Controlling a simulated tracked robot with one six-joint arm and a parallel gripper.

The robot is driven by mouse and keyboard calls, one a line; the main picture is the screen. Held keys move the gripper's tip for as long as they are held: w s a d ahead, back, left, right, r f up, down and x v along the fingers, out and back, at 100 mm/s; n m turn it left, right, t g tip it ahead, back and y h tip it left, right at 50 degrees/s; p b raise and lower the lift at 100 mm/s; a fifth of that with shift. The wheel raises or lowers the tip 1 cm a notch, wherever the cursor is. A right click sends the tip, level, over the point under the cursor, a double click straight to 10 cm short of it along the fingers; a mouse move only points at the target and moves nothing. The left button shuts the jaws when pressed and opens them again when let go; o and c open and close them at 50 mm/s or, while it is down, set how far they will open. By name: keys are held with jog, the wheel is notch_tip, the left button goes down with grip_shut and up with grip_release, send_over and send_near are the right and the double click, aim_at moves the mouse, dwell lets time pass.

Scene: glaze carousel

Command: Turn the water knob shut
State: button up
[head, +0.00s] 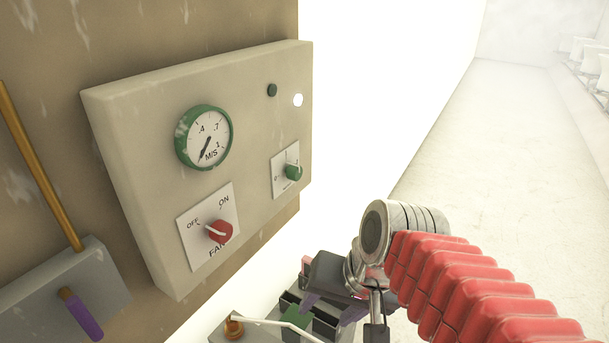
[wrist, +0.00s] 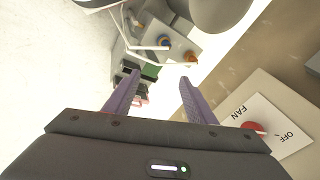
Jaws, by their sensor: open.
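A blue knob (wrist: 164,43) with a pale lever sits on a grey box (wrist: 180,33) beyond my fingertips in the wrist view. A copper-orange knob (wrist: 191,58) with a long pale lever is beside it; it also shows at the bottom of the head view (head: 234,327). No readable label tells which is the water knob. My gripper (wrist: 160,80) is open, its purple fingers apart with nothing between them. In the head view my gripper (head: 323,308) is low, right of the panel, and apart from the knobs. The blue knob is not visible there.
A panel (head: 150,120) carries a gauge (head: 203,137), a red FAN knob (head: 219,232) and a green knob (head: 292,172). A purple handle (head: 83,315) is at lower left. Dark bins with a green block (head: 297,321) lie below my gripper. Pale floor is clear at right.

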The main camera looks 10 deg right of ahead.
jog(key=w+a+m+g+y, duration=0.1)
jog(key=w+a+m+y, duration=0.25)
jog(key=w+m, duration=0.2)
jog(key=m+t+y, duration=0.7)
jog(key=m+t, duration=0.3)
jog(key=m, duration=1)
send_near(299, 174)
jog(key=v, duration=0.5)
jog(key=shift+a, duration=0.1)
jog(key=x, duration=1.4)
